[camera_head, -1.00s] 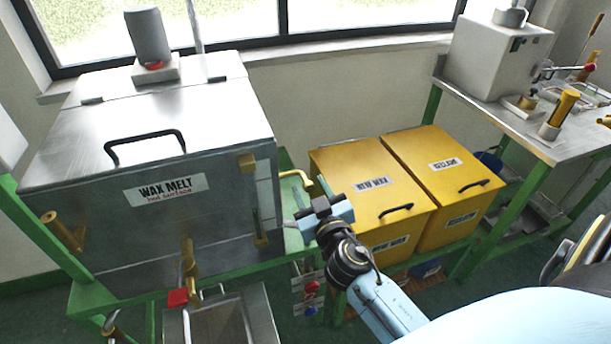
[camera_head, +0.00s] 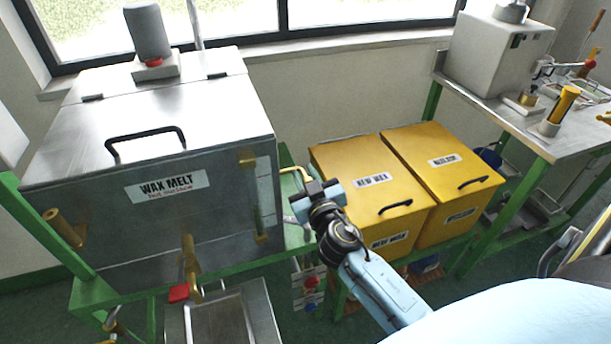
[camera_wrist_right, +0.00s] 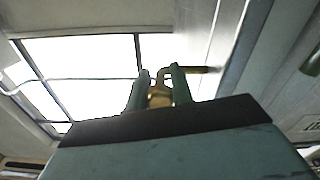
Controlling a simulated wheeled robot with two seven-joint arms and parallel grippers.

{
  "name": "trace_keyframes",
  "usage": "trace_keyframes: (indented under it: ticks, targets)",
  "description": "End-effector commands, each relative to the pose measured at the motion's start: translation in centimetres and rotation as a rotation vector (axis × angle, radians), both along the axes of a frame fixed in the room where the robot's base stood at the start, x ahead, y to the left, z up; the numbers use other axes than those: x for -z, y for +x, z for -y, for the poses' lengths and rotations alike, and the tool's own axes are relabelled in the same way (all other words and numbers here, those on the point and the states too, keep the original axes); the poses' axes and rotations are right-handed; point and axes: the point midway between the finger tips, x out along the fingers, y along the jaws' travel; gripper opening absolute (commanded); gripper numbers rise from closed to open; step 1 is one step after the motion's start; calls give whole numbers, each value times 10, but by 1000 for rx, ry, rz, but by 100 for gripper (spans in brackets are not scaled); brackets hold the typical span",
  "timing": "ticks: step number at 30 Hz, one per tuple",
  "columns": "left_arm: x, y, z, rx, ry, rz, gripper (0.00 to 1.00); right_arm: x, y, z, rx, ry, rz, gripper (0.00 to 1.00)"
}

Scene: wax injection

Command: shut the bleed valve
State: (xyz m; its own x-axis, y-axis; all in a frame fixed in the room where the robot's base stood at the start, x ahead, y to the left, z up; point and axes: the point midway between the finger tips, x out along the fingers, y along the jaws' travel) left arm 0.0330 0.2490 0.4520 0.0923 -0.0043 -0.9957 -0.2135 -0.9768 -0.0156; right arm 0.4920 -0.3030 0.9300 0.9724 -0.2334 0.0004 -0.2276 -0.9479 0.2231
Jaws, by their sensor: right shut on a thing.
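My right gripper (camera_head: 300,196) is beside the right side of the wax melt tank (camera_head: 165,187). In the right wrist view its two greenish fingers (camera_wrist_right: 160,88) are shut on a brass piece (camera_wrist_right: 160,98), which I take to be the bleed valve's handle. A brass pipe (camera_wrist_right: 203,70) runs right from there towards the tank's metal side. In the head view a yellow pipe (camera_head: 293,170) shows just above the fingers, and the gripper hides the handle. I cannot read the valve's angle. My left gripper is not in view.
Two yellow bins, new wax (camera_head: 372,180) and another (camera_head: 445,161), stand just right of my right gripper. A brass tap with a red handle (camera_head: 179,293) sits low on the tank's front above a metal tray (camera_head: 222,312). A metal bench (camera_head: 535,137) is at the right.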

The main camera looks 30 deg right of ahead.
Motion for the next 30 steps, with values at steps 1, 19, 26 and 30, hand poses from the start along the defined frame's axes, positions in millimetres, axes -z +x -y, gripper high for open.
trace_keyframes:
  ticks: [1,19,26,30]
  targets:
    - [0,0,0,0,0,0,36,0,0,0,0,0,0,0]
    - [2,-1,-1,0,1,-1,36,1,0,0,2,-270,-67,0]
    - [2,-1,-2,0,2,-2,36,0,0,0,0,-483,-117,0]
    - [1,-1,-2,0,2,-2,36,0,0,0,0,-612,-148,0]
